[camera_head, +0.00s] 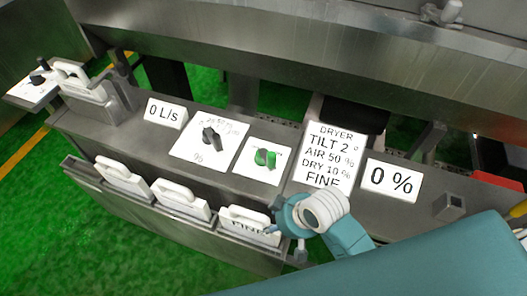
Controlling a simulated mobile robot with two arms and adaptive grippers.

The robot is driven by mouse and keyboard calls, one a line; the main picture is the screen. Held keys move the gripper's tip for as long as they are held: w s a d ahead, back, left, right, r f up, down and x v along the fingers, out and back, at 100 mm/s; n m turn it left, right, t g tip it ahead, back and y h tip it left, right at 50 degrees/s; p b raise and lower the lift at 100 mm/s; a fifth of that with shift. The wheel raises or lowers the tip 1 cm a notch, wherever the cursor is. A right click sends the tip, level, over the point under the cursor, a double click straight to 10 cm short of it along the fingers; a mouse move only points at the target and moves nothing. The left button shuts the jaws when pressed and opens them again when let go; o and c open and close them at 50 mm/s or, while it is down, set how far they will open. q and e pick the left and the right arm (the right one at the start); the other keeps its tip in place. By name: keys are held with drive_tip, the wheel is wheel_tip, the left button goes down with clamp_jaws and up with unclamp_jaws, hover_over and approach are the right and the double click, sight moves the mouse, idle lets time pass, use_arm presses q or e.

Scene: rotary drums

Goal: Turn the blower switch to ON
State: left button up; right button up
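A green rotary switch (265,157) sits on a white label plate on the grey panel, just right of centre; it looks like the blower switch, but its label is too small to read. A black rotary knob (211,138) on a larger white dial plate is to its left. My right arm comes in from the lower right. My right gripper (274,228) is below the green switch in the picture, near the panel's front edge and apart from the switch. Its fingers are mostly hidden, so open or shut does not show. My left gripper is out of view.
White plates reading 0 L/s (166,112), DRYER settings (328,154) and 0 % (391,179) stand on the panel. Several white handled plates, one a FINE plate (249,226), line the front rack. A steel drum frame (330,50) runs behind. Green floor is at lower left.

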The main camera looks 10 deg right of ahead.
drive_tip(key=w+a+r+n, duration=0.1)
drive_tip(key=w+a+r, duration=0.1)
drive_tip(key=w+a+r+n+y, duration=0.1)
drive_tip(key=w+a+r, duration=0.1)
drive_tip(key=a, duration=0.1)
drive_tip(key=w+a+r+n, duration=0.1)
drive_tip(key=w+a+r, duration=0.1)
drive_tip(key=shift+a+r+g+y, duration=0.15)
drive_tip(key=shift+r+g+y, duration=0.15)
drive_tip(key=shift+g, duration=0.1)
drive_tip(key=w+r+n+g, duration=0.1)
drive_tip(key=w+r+n, duration=0.1)
drive_tip(key=w+r, duration=0.1)
wheel_tip(320, 180, up, 11)
drive_tip(key=g+h, duration=0.2)
drive_tip(key=h, duration=0.2)
hover_over(272, 154)
drive_tip(key=shift+p, duration=0.4)
wheel_tip(272, 154, down, 11)
drive_tip(key=shift+r+p, duration=0.15)
drive_tip(key=shift+p, duration=0.95)
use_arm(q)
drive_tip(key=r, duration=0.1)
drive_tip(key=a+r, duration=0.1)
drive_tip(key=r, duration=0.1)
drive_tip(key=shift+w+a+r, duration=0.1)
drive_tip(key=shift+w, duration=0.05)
use_arm(e)
clamp_jaws()
